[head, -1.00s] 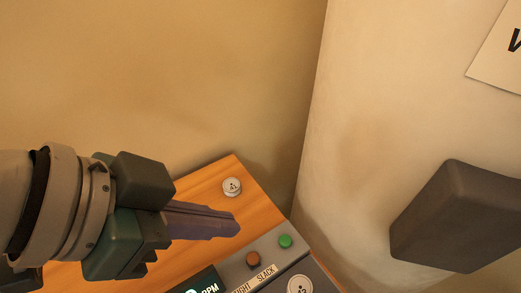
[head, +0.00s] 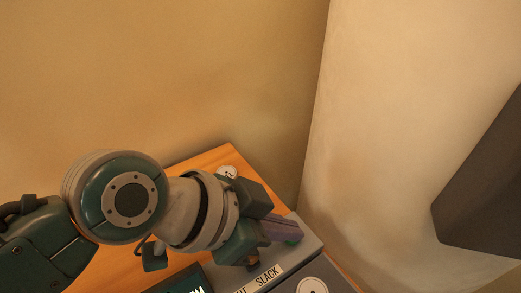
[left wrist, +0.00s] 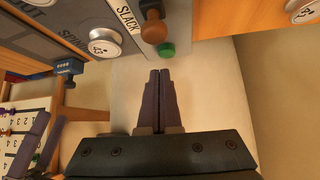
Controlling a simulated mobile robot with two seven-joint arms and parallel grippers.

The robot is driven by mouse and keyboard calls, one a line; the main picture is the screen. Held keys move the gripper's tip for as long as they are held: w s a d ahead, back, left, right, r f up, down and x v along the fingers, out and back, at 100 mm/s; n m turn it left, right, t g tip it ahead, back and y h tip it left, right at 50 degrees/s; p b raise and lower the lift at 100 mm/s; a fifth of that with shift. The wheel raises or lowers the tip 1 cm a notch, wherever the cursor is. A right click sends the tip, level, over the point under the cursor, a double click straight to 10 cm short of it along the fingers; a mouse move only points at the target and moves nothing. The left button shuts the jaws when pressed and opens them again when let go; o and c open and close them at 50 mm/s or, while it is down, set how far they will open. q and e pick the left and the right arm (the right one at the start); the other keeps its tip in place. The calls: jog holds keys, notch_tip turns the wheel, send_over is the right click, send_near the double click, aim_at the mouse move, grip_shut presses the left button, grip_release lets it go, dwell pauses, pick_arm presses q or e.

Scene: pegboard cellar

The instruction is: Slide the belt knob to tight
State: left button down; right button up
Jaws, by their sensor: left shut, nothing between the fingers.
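The belt knob is a brown round knob (left wrist: 153,28) beside the SLACK end of the label (left wrist: 126,14) in the left wrist view. In the head view only a bit of the brown knob (head: 253,262) shows below my gripper. My left gripper (head: 299,237) is shut and empty, over the grey panel (head: 303,249) at the label's SLACK end. In the left wrist view its closed fingertips (left wrist: 160,72) lie just below the green button (left wrist: 166,49) in the picture, apart from the knob. The TIGHT end is partly hidden by my arm. My right gripper is not in view.
White round dials sit on the panel (left wrist: 105,43) and on the orange wooden bench top (left wrist: 235,18). A dark grey block (head: 485,190) stands out at right in the head view. The pale walls behind are bare.

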aim_at(233, 277)
pick_arm(q)
jog(key=a, duration=0.1)
jog(key=s+a, duration=0.1)
jog(key=shift+s+a+f+p, duration=0.15)
jog(key=shift+a+f+p, duration=0.05)
jog(key=shift+a+p, duration=0.2)
jog(key=shift+s+a+f, duration=0.15)
jog(key=shift+s+a, duration=0.1)
jog(key=shift+a, duration=0.25)
jog(key=s+a, duration=0.1)
jog(key=s+a+p, duration=0.1)
jog(key=a, duration=0.1)
jog(key=shift+s, duration=0.1)
